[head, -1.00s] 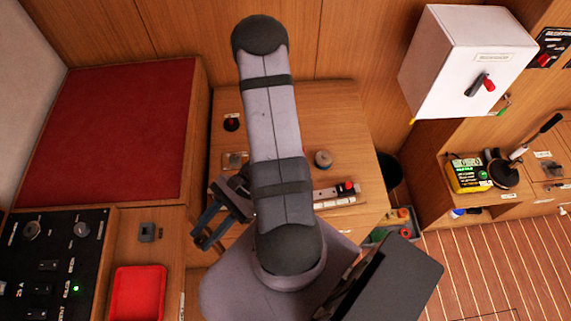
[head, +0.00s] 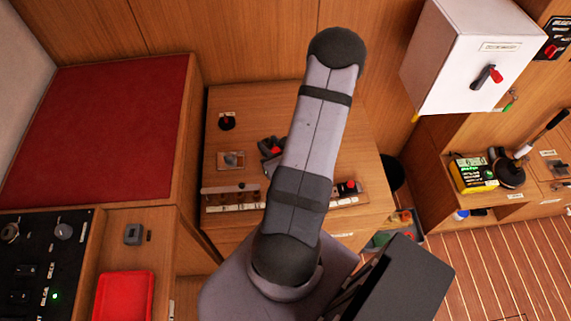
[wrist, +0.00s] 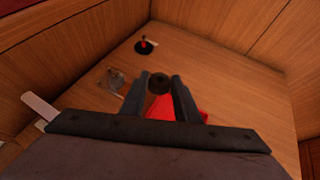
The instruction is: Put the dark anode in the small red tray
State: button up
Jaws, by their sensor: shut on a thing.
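In the wrist view my gripper (wrist: 159,80) is shut on a dark round piece with a darker centre, which looks like the dark anode (wrist: 158,85), held between the fingertips. In the head view my gripper (head: 268,148) shows beside my arm above the middle of the wooden bench; the anode cannot be made out clearly there. The small red tray (head: 123,297) lies on the lower counter at the front left, cut by the frame edge, well left of the gripper; its visible inside is empty.
A red object (wrist: 178,113) shows beyond the fingers, partly hidden. The bench (head: 245,100) carries a red-knobbed dark piece (head: 227,121), a small metal fitting (head: 230,160) and a rack strip (head: 231,193). A grey block (head: 134,234) stands behind the tray. My arm hides the bench's middle.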

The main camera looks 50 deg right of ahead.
jog(key=s+d+f+b, duration=0.1)
jog(key=f+b, duration=0.1)
jog(key=s+d+f+m+h+b, duration=0.1)
jog(key=f+b, duration=0.1)
jog(key=s+d+f+m+g+h+b, duration=0.1)
jog(key=d+f+b, duration=0.1)
jog(key=shift+s+f, duration=0.1)
jog(key=shift+d+f, duration=0.1)
jog(key=shift+f, duration=0.05)
dwell(0.3)
jog(key=shift+f, duration=2.05)
jog(key=shift+f, duration=0.15)
jog(key=o, duration=1.1)
